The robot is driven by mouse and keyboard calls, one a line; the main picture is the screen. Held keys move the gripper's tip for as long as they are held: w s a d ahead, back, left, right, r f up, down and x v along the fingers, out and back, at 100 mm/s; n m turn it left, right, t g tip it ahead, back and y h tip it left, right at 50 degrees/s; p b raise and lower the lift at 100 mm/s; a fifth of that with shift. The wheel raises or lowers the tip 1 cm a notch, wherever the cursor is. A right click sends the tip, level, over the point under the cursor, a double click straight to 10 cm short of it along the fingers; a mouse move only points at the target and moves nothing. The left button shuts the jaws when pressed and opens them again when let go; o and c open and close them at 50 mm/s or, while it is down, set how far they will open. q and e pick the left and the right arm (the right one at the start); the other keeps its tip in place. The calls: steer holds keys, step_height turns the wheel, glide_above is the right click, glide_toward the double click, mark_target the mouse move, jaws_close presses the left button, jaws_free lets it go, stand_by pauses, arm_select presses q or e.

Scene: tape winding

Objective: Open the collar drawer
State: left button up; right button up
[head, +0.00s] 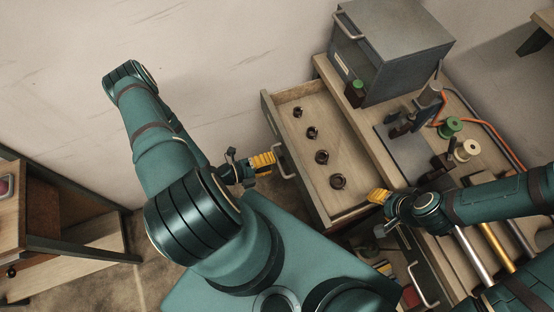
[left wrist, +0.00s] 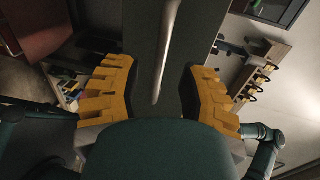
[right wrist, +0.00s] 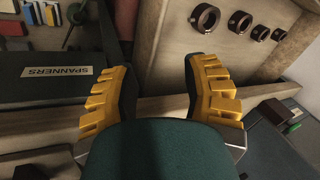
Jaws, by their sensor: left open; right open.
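The collar drawer (head: 345,207) is pulled out from the bench and holds a row of several dark collars (head: 312,133). Its bar handle (head: 285,161) is on the drawer front. My left gripper (head: 264,160) is open just off this handle. In the left wrist view the handle (left wrist: 168,45) runs between the open fingers (left wrist: 160,85), apart from both. My right gripper (head: 378,196) is open and empty by the drawer's right side. In the right wrist view the collars (right wrist: 240,22) show beyond its fingers (right wrist: 160,85).
A grey metal cabinet (head: 400,50) stands on the bench behind the drawer. A winding fixture, a green spool (head: 450,126) and a cream spool (head: 467,150) are to the right. A drawer labelled SPANNERS (right wrist: 57,72) is below. A shelf unit (head: 60,220) stands at far left.

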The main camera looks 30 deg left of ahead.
arm_select(q)
steer(key=v, duration=0.8)
steer(key=shift+s+a, duration=0.15)
steer(key=shift+s, duration=0.2)
steer(key=shift+r, duration=0.1)
